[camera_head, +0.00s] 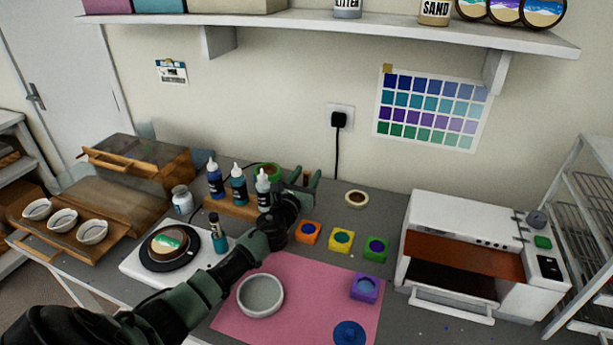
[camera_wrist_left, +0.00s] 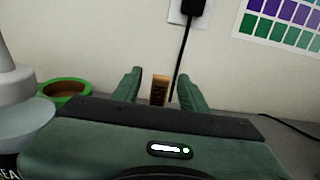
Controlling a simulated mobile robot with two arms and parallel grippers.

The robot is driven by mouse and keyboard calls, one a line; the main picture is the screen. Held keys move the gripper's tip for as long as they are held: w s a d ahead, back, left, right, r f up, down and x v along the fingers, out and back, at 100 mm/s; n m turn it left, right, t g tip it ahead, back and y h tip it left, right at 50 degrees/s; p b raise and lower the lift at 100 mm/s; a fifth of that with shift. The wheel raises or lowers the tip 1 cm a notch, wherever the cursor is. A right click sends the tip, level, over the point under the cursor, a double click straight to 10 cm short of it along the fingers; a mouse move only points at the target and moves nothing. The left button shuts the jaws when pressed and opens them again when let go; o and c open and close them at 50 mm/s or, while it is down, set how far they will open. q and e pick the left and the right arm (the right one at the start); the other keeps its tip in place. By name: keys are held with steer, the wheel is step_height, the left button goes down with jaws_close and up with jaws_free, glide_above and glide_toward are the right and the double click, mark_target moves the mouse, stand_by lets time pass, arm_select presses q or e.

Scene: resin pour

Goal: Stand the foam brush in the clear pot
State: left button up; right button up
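My left gripper (camera_head: 303,185) reaches to the back of the bench, just right of the dropper bottles. Its green fingers are spread in the left wrist view (camera_wrist_left: 160,88). A small brown, wood-coloured upright piece (camera_wrist_left: 160,90) shows between them, with gaps on both sides; it may be part of the foam brush, but I cannot tell. Its lower part is hidden behind the gripper body. A small pale, glassy jar (camera_head: 182,200) stands left of the bottles; it may be the clear pot. My right gripper is not in view.
Three dropper bottles (camera_head: 238,188) stand on a wooden block beside my left arm. A green-rimmed roll (camera_head: 268,171) is behind them. A pink mat (camera_head: 310,318) holds a white bowl (camera_head: 260,295). Small coloured molds (camera_head: 341,240) sit right of the arm. A white oven (camera_head: 460,255) stands right.

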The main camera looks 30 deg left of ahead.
arm_select(q)
steer(key=shift+s, duration=0.15)
steer(key=shift+s+d, duration=0.15)
steer(key=shift+s, duration=0.25)
steer(key=v, duration=0.6)
steer(key=shift+s, duration=0.4)
